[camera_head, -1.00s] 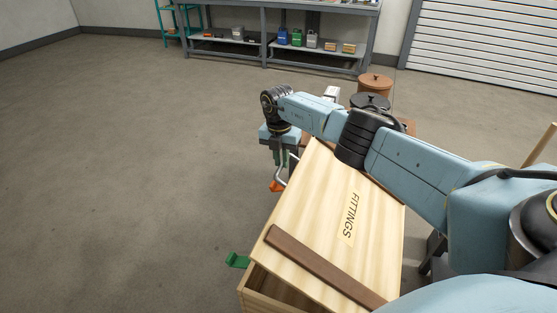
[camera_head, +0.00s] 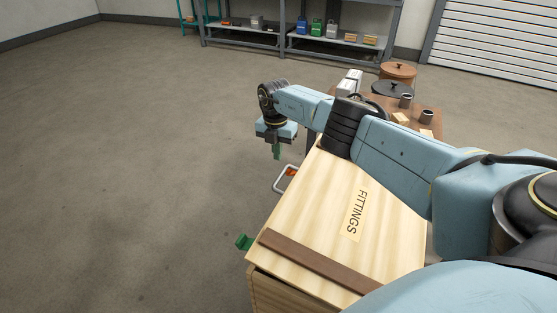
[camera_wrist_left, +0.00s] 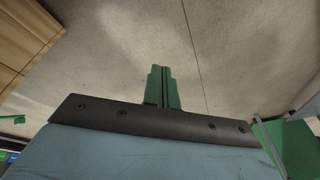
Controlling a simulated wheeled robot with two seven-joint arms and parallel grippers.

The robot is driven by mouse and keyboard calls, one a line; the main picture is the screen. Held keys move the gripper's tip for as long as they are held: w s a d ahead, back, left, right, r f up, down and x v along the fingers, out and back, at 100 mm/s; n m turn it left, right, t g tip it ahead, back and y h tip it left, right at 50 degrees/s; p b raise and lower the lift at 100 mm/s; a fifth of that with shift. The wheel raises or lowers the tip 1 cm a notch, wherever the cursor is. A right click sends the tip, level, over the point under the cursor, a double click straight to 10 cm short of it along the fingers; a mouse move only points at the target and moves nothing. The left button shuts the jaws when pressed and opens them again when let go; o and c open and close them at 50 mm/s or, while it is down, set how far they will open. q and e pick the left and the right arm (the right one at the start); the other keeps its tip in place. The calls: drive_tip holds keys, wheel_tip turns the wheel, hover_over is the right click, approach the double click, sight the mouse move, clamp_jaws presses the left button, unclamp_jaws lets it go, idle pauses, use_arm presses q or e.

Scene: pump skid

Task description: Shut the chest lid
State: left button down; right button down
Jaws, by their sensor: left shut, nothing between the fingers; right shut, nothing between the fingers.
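The pale wooden chest (camera_head: 272,287) stands at the lower middle of the head view. Its lid (camera_head: 300,215), marked FITTINGS with a brown batten (camera_head: 318,261), lies down over the box or very nearly so. I cannot tell whether it is fully seated. My left gripper (camera_wrist_left: 163,72) is shut and empty in the left wrist view, over bare floor.
A brown table (camera_head: 428,118) with cups and a dark lidded pot (camera_head: 392,88) stands behind my right arm. A grey shelf (camera_head: 345,43) lines the back wall. The floor (camera_head: 120,180) at left is clear.

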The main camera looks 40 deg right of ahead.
use_arm(q)
drive_tip(key=w+d+r+m+t+h, duration=0.2)
drive_tip(key=w+d+r, duration=0.2)
drive_tip(key=d, duration=0.4)
drive_tip(key=w+d+r+m+t+h, duration=0.1)
drive_tip(key=w+d+r+m+h, duration=0.2)
drive_tip(key=d, duration=0.5)
drive_tip(key=w+d+r+m+t+h, duration=0.1)
drive_tip(key=w+d+r+t, duration=0.1)
drive_tip(key=w+d+r, duration=0.35)
drive_tip(key=s+d+r+m+h, duration=0.2)
drive_tip(key=d+r+m+h, duration=0.25)
drive_tip(key=d, duration=0.55)
drive_tip(key=s+d+r+m+h, duration=0.25)
drive_tip(key=d+r, duration=0.25)
drive_tip(key=d, duration=0.4)
drive_tip(key=shift+h, duration=0.4)
drive_tip(key=shift+w+d+f, duration=1.05)
drive_tip(key=shift+d, duration=0.3)
drive_tip(key=shift+w+d+f, duration=1.05)
drive_tip(key=shift+w+d, duration=0.05)
drive_tip(key=shift+d, duration=0.3)
drive_tip(key=shift+w+d+f, duration=1.05)
drive_tip(key=shift+d, duration=0.3)
use_arm(e)
drive_tip(key=shift+s+d+f, duration=0.15)
drive_tip(key=shift+s+d, duration=0.35)
use_arm(q)
drive_tip(key=shift+f, duration=0.1)
